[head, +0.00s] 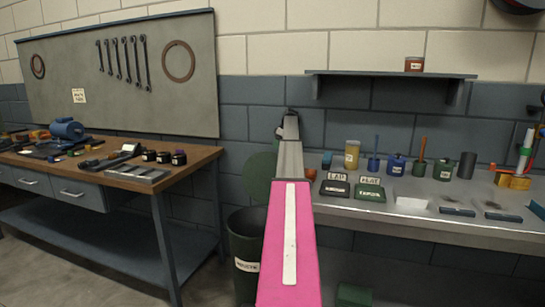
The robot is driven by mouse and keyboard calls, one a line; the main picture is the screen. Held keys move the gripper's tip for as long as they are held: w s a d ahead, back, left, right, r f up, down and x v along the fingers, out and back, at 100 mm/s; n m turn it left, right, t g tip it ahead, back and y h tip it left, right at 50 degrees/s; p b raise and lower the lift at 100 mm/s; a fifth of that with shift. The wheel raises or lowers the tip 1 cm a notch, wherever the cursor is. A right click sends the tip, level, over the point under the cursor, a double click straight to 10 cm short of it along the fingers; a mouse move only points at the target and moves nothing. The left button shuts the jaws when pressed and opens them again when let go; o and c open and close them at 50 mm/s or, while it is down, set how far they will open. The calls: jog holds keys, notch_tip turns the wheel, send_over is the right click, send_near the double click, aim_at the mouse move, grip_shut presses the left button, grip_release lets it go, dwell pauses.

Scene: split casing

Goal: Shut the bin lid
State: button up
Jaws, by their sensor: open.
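The dark green bin (244,245) stands on the floor between the two benches, with a pale label on its front. Its mouth is uncovered at the top. The round green lid (257,172) stands raised, roughly upright, above the back of the bin. My pink and grey arm crosses in front and hides the right side of both bin and lid. My gripper (289,114) is the small dark end of the arm, above and right of the lid in the picture. It is open, with its fingers hard to make out. I cannot tell whether it touches anything.
A wooden workbench (184,163) with tools stands at left. A grey bench (440,222) with jars, labelled trays and tools stands at right, below a wall shelf (392,74). A green box (354,295) sits low under the right bench. Open floor shows left of the bin.

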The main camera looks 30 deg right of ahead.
aim_at(272, 155)
jog(key=x, duration=0.7)
jog(key=shift+f, duration=0.15)
grip_shut()
